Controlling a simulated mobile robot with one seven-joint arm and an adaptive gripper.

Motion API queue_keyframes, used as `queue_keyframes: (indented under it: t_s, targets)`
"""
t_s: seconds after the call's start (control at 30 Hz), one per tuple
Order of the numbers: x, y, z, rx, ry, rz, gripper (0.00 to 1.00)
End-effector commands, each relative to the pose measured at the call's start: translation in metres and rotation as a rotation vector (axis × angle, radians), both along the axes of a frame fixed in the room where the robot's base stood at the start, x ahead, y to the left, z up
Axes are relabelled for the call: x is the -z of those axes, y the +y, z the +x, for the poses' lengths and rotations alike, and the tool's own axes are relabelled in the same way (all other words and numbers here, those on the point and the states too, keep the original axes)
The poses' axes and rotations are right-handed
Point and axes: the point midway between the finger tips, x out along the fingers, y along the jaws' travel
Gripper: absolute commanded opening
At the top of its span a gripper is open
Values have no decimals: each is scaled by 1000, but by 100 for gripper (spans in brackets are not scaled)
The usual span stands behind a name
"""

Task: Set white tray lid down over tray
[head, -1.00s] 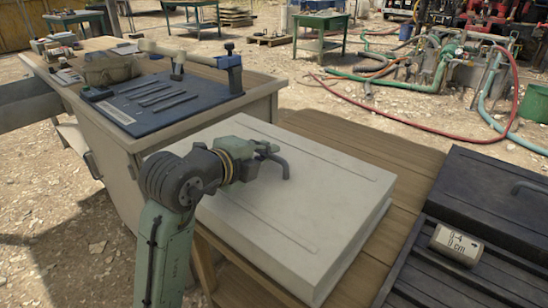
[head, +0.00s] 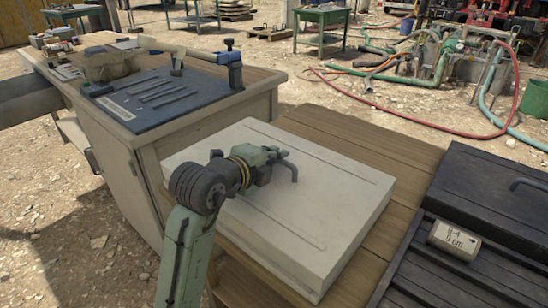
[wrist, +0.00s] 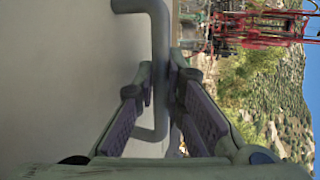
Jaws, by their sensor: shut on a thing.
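The white tray lid (head: 325,200) is a large, flat pale slab with two long ridges and a grey bent handle (head: 291,171). It lies level, low over the wooden table on the right of my arm. My gripper (head: 283,156) is shut on the handle, at the top of the lid. In the wrist view my fingers (wrist: 163,88) close on both sides of the handle bar (wrist: 159,50). The tray is mostly hidden under the lid. Only a pale side band shows below the lid's edge, and I cannot tell whether a gap is left between them.
The wooden table (head: 400,160) has bare planks behind and right of the lid. A black ribbed tray (head: 400,280) with a labelled cylinder (head: 454,240) stands close on the right. A workbench (head: 210,130) with a dark tool mat (head: 150,105) stands behind on the left.

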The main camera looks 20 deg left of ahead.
Motion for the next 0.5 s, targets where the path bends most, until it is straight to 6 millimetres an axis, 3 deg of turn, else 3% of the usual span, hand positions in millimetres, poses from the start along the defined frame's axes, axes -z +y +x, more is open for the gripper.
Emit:
queue_keyframes:
  t_s: [0.27,0.3,0.5]
  targets:
    - [7,0,0,0,-2,1,0]
    - [6,0,0,0,0,0,13]
    - [6,0,0,0,0,0,26]
